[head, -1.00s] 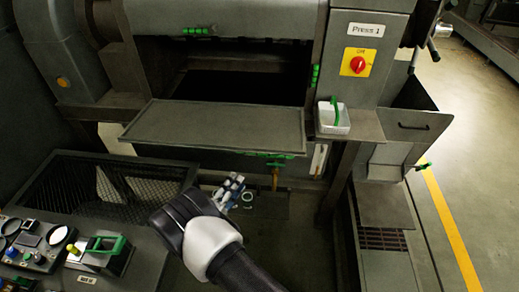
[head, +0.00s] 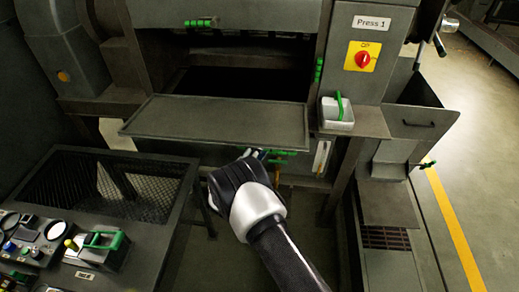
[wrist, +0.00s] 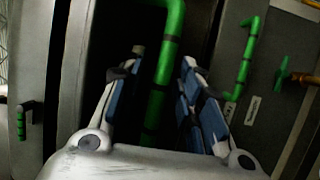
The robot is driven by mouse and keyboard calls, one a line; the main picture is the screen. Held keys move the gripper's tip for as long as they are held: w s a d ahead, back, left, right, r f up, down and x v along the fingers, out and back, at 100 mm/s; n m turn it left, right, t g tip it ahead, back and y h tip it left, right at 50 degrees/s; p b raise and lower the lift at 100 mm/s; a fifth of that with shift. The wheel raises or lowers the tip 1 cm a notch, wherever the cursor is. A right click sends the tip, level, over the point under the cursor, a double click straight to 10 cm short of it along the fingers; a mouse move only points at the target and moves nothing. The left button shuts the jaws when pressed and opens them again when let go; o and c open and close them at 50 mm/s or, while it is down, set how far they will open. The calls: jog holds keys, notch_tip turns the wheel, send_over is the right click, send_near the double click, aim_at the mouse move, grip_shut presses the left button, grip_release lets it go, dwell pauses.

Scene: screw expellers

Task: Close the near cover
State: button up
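The near cover (head: 215,122) of Press 1 is a flat grey panel, folded down and standing out below the press's dark opening. Green handle parts (head: 285,154) show under its front edge. My gripper (head: 258,154) is just below that edge, its fingers mostly hidden behind my wrist in the head view. In the wrist view my gripper (wrist: 161,62) is open, with a blue-padded finger on each side of a green bar (wrist: 172,28). The bar runs between the fingers, and I see no clear contact.
A mesh-lined pit (head: 140,190) and a control desk (head: 75,255) lie at left. Floor is free at right.

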jog(key=shift+c, duration=0.6)
grip_shut()
